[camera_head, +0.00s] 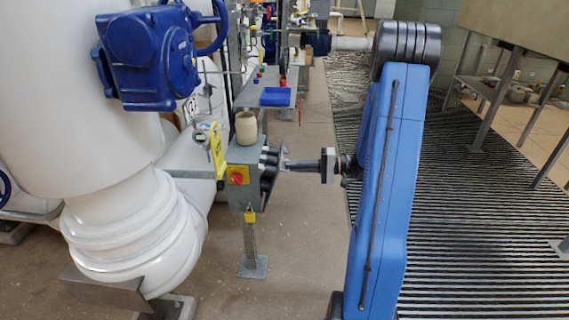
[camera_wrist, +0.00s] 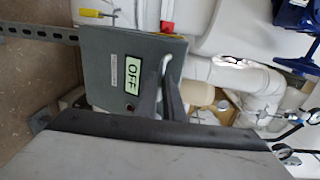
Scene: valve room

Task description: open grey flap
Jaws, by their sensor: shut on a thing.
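The grey flap (camera_wrist: 104,72) faces the wrist camera, with a green-white OFF label and a pale bar handle near one edge. My gripper (camera_wrist: 168,82) is shut on that handle, its two dark fingers close together at the flap. In the head view my gripper (camera_head: 288,165) reaches from the right to the side of the grey box (camera_head: 240,157). The flap is hard to make out there, and I cannot tell how far it stands from the box.
The box stands on a post (camera_head: 251,240) and carries a beige cup (camera_head: 246,128) and a red-and-yellow switch (camera_head: 237,175). Thick white pipes (camera_head: 125,235) and a blue actuator (camera_head: 150,60) stand at left. A blue tray (camera_head: 275,96) lies behind.

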